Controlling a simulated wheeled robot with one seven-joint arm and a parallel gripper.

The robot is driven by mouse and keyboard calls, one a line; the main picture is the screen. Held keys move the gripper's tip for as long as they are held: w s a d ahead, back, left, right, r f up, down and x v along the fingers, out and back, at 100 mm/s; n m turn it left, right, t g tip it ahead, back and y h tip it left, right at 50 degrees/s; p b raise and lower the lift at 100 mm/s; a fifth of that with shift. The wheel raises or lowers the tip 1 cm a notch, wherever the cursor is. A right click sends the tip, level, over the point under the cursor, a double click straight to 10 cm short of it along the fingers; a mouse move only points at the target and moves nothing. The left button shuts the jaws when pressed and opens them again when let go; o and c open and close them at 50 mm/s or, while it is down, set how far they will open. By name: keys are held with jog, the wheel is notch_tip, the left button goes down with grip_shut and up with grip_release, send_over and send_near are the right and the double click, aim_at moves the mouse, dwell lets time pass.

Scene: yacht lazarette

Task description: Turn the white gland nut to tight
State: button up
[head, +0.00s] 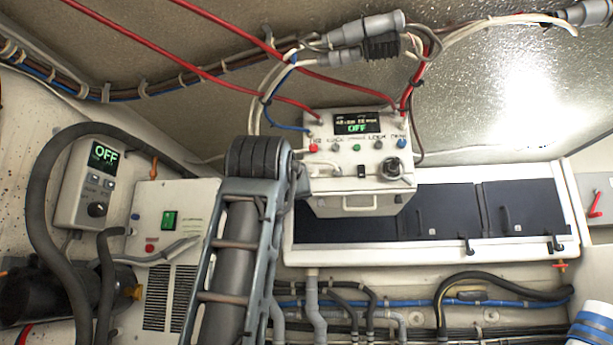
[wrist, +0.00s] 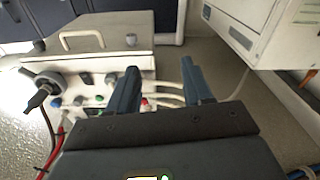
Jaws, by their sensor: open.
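I cannot surely pick out the white gland nut. White leads (wrist: 168,88) run from the box behind my fingers.
Red cables (head: 300,70) and grey connectors (head: 368,28) hang above the box. Dark panels (head: 440,215) lie behind it. A second box with a dial (head: 92,185) and a vented white unit (head: 170,240) stand left. In the wrist view, a white cabinet (wrist: 265,30) is close on the right.

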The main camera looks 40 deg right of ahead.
jog(key=m, duration=0.2)
send_near(313, 171)
jog(key=g, duration=0.1)
jog(key=p+x, duration=0.1)
jog(key=x, duration=0.3)
jog(key=p+x, duration=0.1)
jog(key=x, duration=0.3)
jog(key=shift+w+a+r, duration=0.1)
jog(key=shift+r, duration=0.15)
jog(key=shift+c, duration=0.2)
grip_shut()
